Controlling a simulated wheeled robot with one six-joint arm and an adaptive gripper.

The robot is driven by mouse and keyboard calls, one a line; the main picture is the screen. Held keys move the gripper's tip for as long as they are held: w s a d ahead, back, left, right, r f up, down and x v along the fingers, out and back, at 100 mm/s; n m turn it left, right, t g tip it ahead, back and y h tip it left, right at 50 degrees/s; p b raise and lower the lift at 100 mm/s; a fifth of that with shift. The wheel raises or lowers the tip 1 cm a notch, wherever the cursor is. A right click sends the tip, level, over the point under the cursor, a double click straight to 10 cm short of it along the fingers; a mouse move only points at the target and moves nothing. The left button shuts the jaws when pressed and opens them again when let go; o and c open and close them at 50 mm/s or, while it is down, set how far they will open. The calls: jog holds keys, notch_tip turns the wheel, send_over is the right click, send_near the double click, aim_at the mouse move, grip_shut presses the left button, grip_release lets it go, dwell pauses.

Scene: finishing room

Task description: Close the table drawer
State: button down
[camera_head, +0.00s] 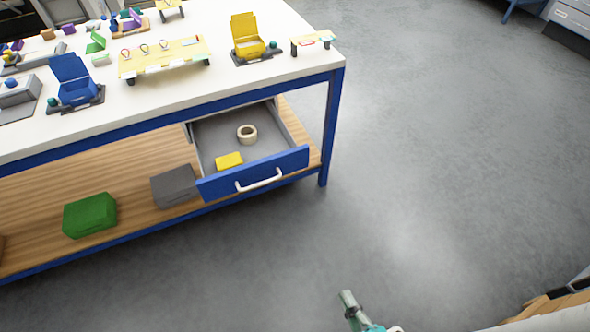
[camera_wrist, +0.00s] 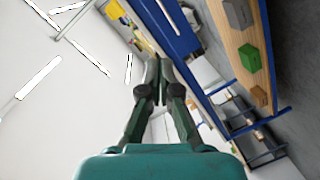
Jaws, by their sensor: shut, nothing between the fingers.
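The table drawer has a blue front (camera_head: 252,174) with a white handle (camera_head: 258,181), and it stands pulled out under the right end of the workbench. Inside it lie a cream tape roll (camera_head: 247,134) and a yellow block (camera_head: 229,161). My gripper (camera_wrist: 152,77) is shut and empty in the wrist view, apart from anything. In the head view, part of my arm shows at the bottom edge, well in front of the drawer and to its right. Which blue part in the wrist view is the drawer front, I cannot tell.
The white workbench top (camera_head: 275,73) holds blue and yellow bins and small parts. Its wooden lower shelf (camera_head: 135,175) carries a grey box (camera_head: 174,186) and a green box (camera_head: 90,215). A blue leg (camera_head: 330,130) stands right of the drawer. The grey floor in front is clear.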

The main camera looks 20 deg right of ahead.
jog(key=w+d+f+n+t, duration=0.15)
jog(key=w+f+n, duration=0.35)
jog(key=w+n, duration=0.8)
jog(key=n, duration=1.1)
send_near(294, 164)
jog(key=w, duration=0.7)
jog(key=shift+w+r, duration=0.1)
jog(key=shift+w, duration=0.1)
